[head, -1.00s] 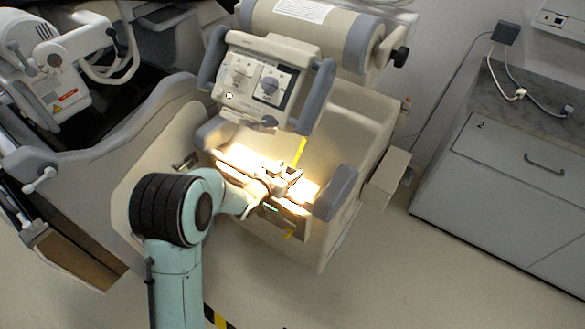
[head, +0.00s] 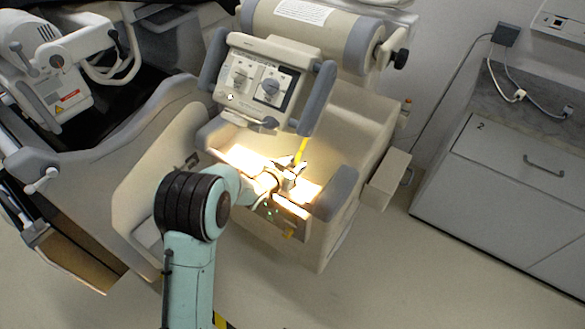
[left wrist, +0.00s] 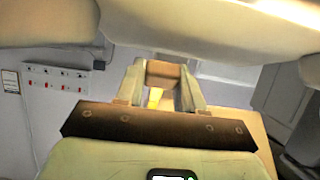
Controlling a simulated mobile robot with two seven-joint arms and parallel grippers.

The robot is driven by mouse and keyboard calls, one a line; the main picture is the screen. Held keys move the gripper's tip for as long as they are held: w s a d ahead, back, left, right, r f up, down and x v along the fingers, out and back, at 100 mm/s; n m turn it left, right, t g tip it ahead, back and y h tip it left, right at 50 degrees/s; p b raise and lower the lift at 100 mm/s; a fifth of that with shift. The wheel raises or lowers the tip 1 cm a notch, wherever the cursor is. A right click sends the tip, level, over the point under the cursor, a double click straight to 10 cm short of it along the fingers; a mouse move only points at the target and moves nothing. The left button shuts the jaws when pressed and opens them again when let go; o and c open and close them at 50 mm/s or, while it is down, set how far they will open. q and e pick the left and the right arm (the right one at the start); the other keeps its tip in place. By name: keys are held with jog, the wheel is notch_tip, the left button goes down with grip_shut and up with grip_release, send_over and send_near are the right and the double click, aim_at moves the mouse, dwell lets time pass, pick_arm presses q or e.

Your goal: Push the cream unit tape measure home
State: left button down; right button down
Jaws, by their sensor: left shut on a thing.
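The cream unit (head: 345,125) has a control panel and a brightly lit shelf. A yellow tape strip (head: 302,149) stands up from that shelf, its lower end hidden by my left gripper (head: 288,172). In the left wrist view, a small yellow patch (left wrist: 155,97) shows between the fingers of my left gripper (left wrist: 163,80), with a brownish face just beyond it. The left gripper is shut on the tape measure, though the grip itself is small and partly hidden. My right gripper is in neither view.
The control panel (head: 262,85) with grey side handles overhangs the shelf. A grey padded corner (head: 337,193) is to the right of the gripper. A grey cabinet (head: 510,190) stands farther right, with clear floor between it and the unit.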

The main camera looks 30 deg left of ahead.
pick_arm(q)
jog(key=w+r+p, duration=0.1)
jog(key=w+r, duration=0.1)
jog(key=r, duration=0.1)
jog(key=shift+w+d, duration=0.1)
jog(key=shift+w, duration=0.3)
jog(key=c, duration=0.8)
grip_release()
jog(key=shift+o, duration=0.2)
jog(key=shift+s, duration=0.15)
jog(key=v, duration=1.3)
jog(key=shift+s, duration=0.1)
